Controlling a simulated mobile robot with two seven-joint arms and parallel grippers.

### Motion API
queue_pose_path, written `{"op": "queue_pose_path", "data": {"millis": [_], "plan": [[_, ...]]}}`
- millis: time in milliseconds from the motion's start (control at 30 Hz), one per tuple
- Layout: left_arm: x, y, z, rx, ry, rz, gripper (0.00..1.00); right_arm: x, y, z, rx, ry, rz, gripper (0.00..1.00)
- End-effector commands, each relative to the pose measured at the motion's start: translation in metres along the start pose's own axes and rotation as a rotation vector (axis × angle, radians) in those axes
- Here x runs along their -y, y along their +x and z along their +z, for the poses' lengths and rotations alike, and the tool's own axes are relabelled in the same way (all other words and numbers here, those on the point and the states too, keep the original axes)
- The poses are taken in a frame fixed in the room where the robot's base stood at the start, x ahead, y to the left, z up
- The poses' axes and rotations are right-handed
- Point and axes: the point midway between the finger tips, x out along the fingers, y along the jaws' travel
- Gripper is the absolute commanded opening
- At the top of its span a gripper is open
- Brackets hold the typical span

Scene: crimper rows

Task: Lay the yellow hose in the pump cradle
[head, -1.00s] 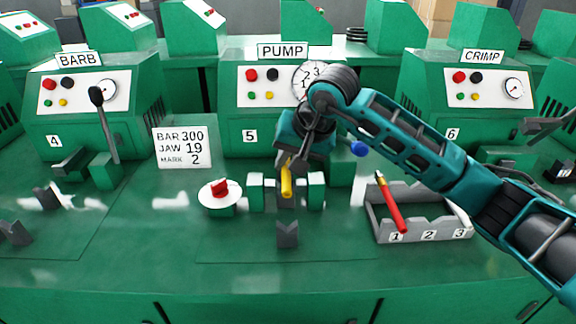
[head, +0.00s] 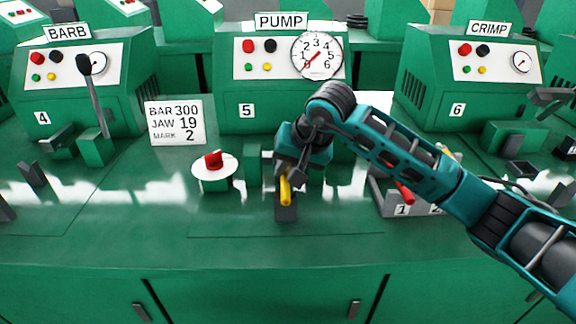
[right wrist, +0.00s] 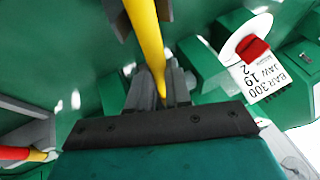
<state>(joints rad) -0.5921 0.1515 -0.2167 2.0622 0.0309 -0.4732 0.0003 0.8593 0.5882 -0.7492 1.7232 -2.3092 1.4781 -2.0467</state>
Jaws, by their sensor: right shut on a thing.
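My right gripper (head: 287,174) is shut on the yellow hose (head: 285,190) in front of the pump machine (head: 283,68). The hose's near end shows just above or at a dark grey block (head: 286,212), part of the pump cradle; I cannot tell whether they touch. In the right wrist view the yellow hose (right wrist: 150,45) runs from between the grey fingers (right wrist: 160,88) toward a dark notched block (right wrist: 117,15) at the top. The gripper and forearm hide most of the green cradle jaws (head: 253,165). My left gripper is out of view.
A white disc with a red knob (head: 213,160) stands left of the cradle. A grey rack (head: 388,204) with a red hose (head: 404,192) is at the right, partly behind my arm. A sign (head: 175,122) stands behind. The front bench is clear.

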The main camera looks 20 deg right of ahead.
Motion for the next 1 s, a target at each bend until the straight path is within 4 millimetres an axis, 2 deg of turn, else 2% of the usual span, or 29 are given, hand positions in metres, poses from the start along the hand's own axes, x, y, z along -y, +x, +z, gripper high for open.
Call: {"op": "queue_pose_path", "data": {"millis": [400, 433, 733, 1000], "plan": [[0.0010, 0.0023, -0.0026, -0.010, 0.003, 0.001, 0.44, -0.0018, 0.0040, 0.0012, -0.001, 0.001, 0.000, 0.00], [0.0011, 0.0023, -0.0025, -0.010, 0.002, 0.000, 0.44, -0.0018, 0.0040, 0.0012, -0.001, 0.001, 0.000, 0.19], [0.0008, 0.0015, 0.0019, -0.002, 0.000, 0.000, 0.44, -0.0018, 0.0041, 0.0014, -0.001, 0.001, 0.000, 0.48], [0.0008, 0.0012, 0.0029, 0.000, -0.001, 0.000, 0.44, -0.0020, 0.0029, 0.0015, -0.001, 0.001, 0.001, 0.48]]}}
